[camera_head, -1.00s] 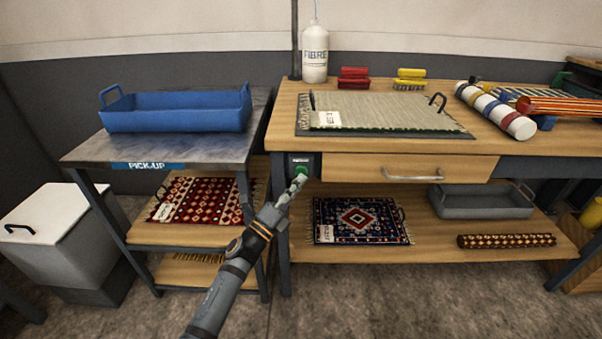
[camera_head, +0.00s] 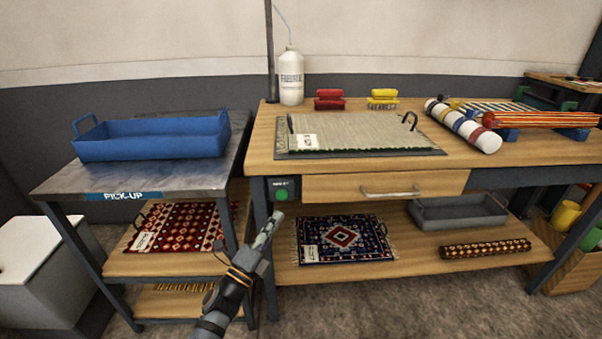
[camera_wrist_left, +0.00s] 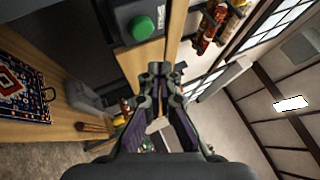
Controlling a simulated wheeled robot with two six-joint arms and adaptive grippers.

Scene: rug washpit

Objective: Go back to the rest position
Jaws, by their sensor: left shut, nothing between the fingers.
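My left gripper (camera_head: 275,222) is shut and empty. In the head view it is low in front of the workbench, below and slightly left of the green button (camera_head: 281,194) on its dark switch box, and apart from it. In the left wrist view the shut fingers (camera_wrist_left: 160,72) point away from me, with the green button (camera_wrist_left: 145,27) above and left of them. My right gripper is not in view.
The workbench (camera_head: 262,150) carries a tray with a grey-green rug (camera_head: 355,132). Left of it, the pick-up table (camera_head: 75,182) holds a blue tub (camera_head: 150,140). A patterned rug (camera_head: 345,238) lies on the lower shelf. Floor in front is clear.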

